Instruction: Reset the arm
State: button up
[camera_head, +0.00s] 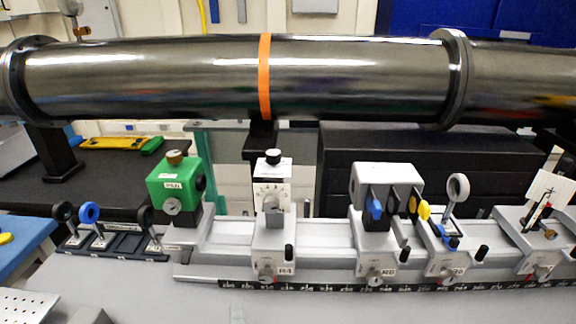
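My gripper and arm do not clearly show in the head view. The optical rail (330,257) runs across the bench in front of me. On it stand a green box module (174,188) with a brass knob, a white dial unit (272,196), a light grey box (386,180) with blue, black and yellow levers, a ring on a post (458,188), and a white card with a cross (549,190) at the right.
A large steel beam pipe (350,78) with an orange band crosses above the rail. A dark rack (112,247) with several small ring-shaped optics stands at the left. A perforated plate (24,305) lies bottom left. The bench front (380,308) looks mostly clear.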

jog(key=s+d+m, duration=0.1)
jog(key=s, duration=0.1)
jog(key=s+d+f+m+g+y, duration=0.1)
jog(key=s+d, duration=0.1)
jog(key=s+d+f+m+y, duration=0.1)
jog(key=s+d+m, duration=0.1)
jog(key=shift+s+f, duration=0.1)
jog(key=s+d+m, duration=0.2)
jog(key=s+d, duration=0.1)
jog(key=s+d+m, duration=0.1)
jog(key=shift+s+d+r+y, duration=0.25)
jog(key=shift+d+y, duration=0.05)
jog(key=shift+d, duration=0.1)
jog(key=s+d+r+m+h, duration=0.2)
jog(key=s+d+m, duration=0.4)
jog(key=s+d, duration=0.3)
jog(key=s+d+r+m+h, duration=0.2)
jog(key=s+d+m+h, duration=0.2)
jog(key=s+d, duration=0.6)
jog(key=shift+s+d+r+m+g+h, duration=0.15)
jog(key=shift+d+r+m+g+h, duration=0.25)
jog(key=shift+m, duration=0.8)
